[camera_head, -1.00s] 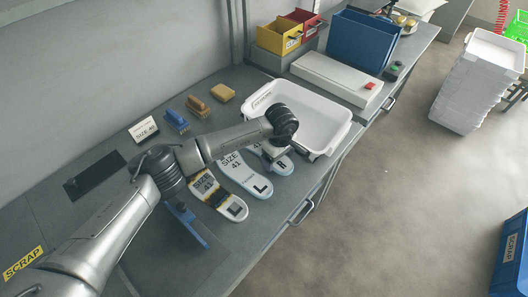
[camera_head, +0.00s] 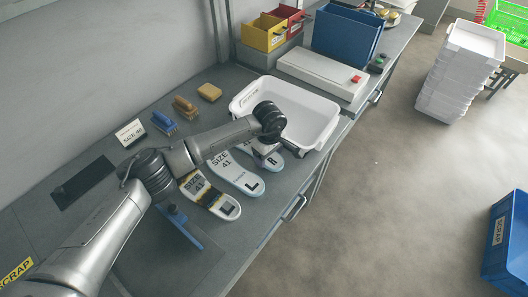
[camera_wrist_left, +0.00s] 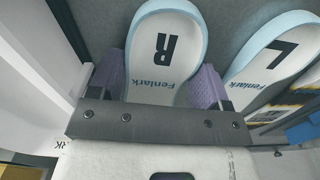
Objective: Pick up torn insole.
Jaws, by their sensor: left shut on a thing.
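My left gripper (camera_head: 263,148) points down over the pale blue-edged insole marked R (camera_head: 272,160), beside the white tub. In the left wrist view the purple fingers of the left gripper (camera_wrist_left: 158,88) close on both sides of the R insole (camera_wrist_left: 165,50). No tear shows on its visible part; its near end is hidden by the gripper. A similar insole marked L (camera_head: 237,174) lies to the left, apart, and also shows in the wrist view (camera_wrist_left: 275,50). A white insole with dark and yellow patches (camera_head: 208,193) lies farther left. My right gripper is out of view.
The white tub (camera_head: 325,143) stands just beyond the gripper. Brushes (camera_head: 186,107), a sponge (camera_head: 209,92) and a size card (camera_head: 130,132) lie along the back. A blue scrap bin (camera_head: 497,272) stands on the floor at right. The floor between is clear.

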